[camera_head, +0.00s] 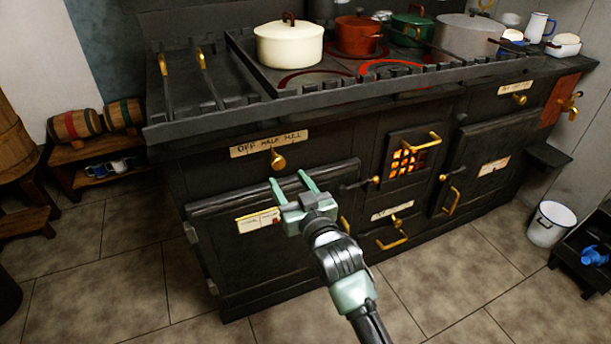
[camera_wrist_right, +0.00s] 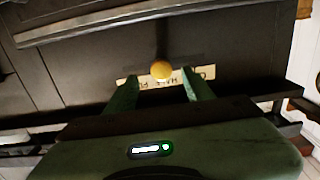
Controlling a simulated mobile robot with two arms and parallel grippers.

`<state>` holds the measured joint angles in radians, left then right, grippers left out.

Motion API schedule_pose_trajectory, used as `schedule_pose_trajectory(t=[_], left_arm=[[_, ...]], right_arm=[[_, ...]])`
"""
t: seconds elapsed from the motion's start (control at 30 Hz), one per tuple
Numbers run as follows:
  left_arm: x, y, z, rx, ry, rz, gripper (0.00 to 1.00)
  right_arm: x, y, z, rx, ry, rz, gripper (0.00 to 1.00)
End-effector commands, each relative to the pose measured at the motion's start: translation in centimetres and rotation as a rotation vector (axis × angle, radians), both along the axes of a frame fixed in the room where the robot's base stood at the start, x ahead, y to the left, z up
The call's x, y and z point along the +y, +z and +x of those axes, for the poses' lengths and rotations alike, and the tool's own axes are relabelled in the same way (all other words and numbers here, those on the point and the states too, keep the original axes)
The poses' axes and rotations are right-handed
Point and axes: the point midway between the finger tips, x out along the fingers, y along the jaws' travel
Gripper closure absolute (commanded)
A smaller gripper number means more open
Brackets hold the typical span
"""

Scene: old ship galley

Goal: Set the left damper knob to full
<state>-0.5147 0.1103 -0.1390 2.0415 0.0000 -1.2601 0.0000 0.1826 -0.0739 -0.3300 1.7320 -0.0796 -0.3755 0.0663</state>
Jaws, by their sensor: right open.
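The left damper knob (camera_head: 277,160) is a round brass knob on the dark stove front, just under a cream label (camera_head: 268,143) that reads off, half, full. I cannot tell which mark the knob points to. My right gripper (camera_head: 289,181) is open and empty, just below and in front of the knob. In the right wrist view the knob (camera_wrist_right: 162,70) appears between and beyond the two green fingers (camera_wrist_right: 160,88), apparently not touching them. The label (camera_wrist_right: 145,81) appears upside down there, partly hidden by the fingers. My left gripper is not in view.
A second brass knob (camera_head: 519,98) with its own label is at the stove's right. Below are oven doors, a glowing firebox grate (camera_head: 409,162) and projecting handles (camera_head: 391,237). A slatted rail (camera_head: 330,97) edges the stove top, which holds pots, including a cream one (camera_head: 289,46).

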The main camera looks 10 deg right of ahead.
Motion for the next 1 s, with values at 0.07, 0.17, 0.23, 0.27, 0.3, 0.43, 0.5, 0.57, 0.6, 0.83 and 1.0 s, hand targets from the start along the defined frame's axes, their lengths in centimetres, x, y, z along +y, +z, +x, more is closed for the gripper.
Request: schedule_pose_trajectory(t=[0.07,0.17,0.23,0.27,0.3,0.43,0.5,0.57,0.6,0.83,1.0], left_arm=[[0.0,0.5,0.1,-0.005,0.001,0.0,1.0],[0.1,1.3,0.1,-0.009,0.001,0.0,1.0],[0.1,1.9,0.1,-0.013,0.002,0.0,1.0],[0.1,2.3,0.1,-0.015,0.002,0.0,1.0],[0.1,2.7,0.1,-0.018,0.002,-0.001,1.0],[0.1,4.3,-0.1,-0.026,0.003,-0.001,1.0],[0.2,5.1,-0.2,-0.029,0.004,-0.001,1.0],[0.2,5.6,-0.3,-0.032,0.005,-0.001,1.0],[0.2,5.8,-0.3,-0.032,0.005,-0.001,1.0],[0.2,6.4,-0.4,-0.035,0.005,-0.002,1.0],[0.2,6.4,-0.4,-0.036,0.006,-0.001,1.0]], right_arm=[[0.5,0.8,0.2,-0.017,0.006,0.005,0.48],[0.8,1.0,1.1,-0.021,0.007,0.005,0.48],[1.1,1.0,2.1,-0.021,0.007,0.005,0.48],[1.2,1.0,2.6,-0.021,0.007,0.005,0.48],[1.4,0.9,3.2,-0.02,0.006,0.004,0.48],[2.1,0.9,5.2,-0.019,0.006,0.004,0.48],[2.3,0.8,6.1,-0.018,0.006,0.004,0.48],[2.5,0.9,6.6,-0.019,0.006,0.004,0.48],[2.6,0.9,6.9,-0.018,0.006,0.004,0.48],[2.8,0.9,7.4,-0.017,0.006,0.003,0.48],[2.8,0.9,7.4,-0.017,0.006,0.003,0.59]])
